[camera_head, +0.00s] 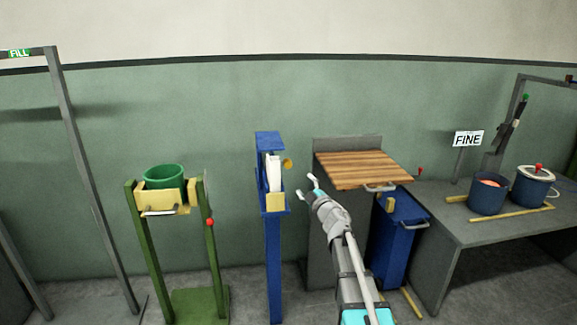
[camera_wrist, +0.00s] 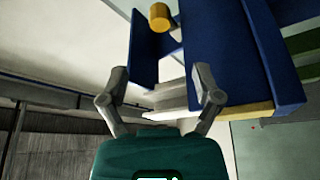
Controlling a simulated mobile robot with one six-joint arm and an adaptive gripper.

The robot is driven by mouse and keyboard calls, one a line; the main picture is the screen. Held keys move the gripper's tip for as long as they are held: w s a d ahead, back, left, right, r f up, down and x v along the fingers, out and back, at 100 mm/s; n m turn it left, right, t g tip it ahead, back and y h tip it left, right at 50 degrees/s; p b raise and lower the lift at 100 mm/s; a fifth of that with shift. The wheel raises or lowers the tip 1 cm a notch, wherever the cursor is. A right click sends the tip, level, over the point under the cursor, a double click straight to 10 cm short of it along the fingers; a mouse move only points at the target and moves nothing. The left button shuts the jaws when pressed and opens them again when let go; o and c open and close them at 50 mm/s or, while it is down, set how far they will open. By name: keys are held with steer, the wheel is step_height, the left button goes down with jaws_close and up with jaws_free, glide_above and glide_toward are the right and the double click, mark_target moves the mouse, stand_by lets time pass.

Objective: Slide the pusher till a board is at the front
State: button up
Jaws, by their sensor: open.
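A blue dispenser (camera_head: 270,141) stands on a blue post, with white boards (camera_head: 273,172) upright inside it. A yellow knob (camera_head: 288,163), which looks like the pusher's handle, sticks out on its right side. A pale yellow block (camera_head: 276,202) sits at its lower front. My gripper (camera_head: 309,186) is open and empty, to the right of the dispenser. In the wrist view, the fingers (camera_wrist: 158,82) are spread below the dispenser (camera_wrist: 225,50). The knob (camera_wrist: 159,16) is beyond them, apart from both. White board edges (camera_wrist: 172,97) show between and behind the fingers. How the pusher meets the boards is hidden.
A green stand with a green bucket (camera_head: 165,176) is at left. A grey cabinet with a wooden top (camera_head: 362,168) stands behind and right of my gripper. A blue bin (camera_head: 398,235) and a grey table (camera_head: 450,222) with two pots are further right.

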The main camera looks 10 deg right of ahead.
mark_target(289, 165)
steer(key=p+x, duration=0.2)
steer(key=x, duration=1)
steer(key=shift+w+r, duration=0.1)
steer(key=shift+w, duration=0.05)
jaws_close()
